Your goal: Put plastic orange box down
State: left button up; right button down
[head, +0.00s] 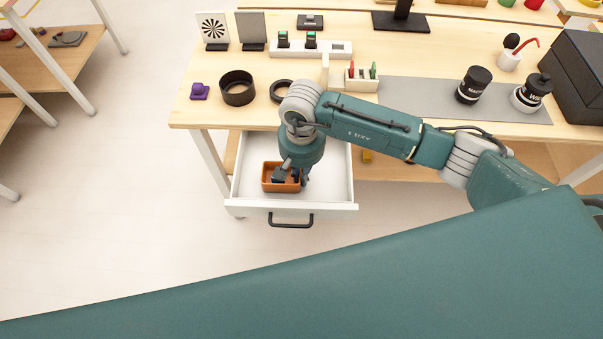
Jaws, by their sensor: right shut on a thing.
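The plastic orange box (268,184) is a small open-topped box inside the open white drawer (333,187) under the table. My right gripper (289,178) points down into the drawer and is shut on the orange box. The fingers and wrist cover part of the box's inside and its right side. I cannot tell whether the box's bottom touches the drawer floor. My left gripper is not in view.
The wooden table (220,117) above holds a black ring (237,88), a purple object (199,91), a grey mat (415,98) and two dark-capped jars. The drawer's front with its black handle (290,221) faces me. Bare drawer floor lies around the box.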

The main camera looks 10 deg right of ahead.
jog(key=shift+f, duration=0.1)
jog(key=c, duration=2.3)
grip_release()
jog(key=o, duration=0.4)
jog(key=shift+r, duration=0.35)
notch_tip(320, 180, up, 12)
jog(key=b, duration=0.2)
jog(key=shift+f, duration=0.2)
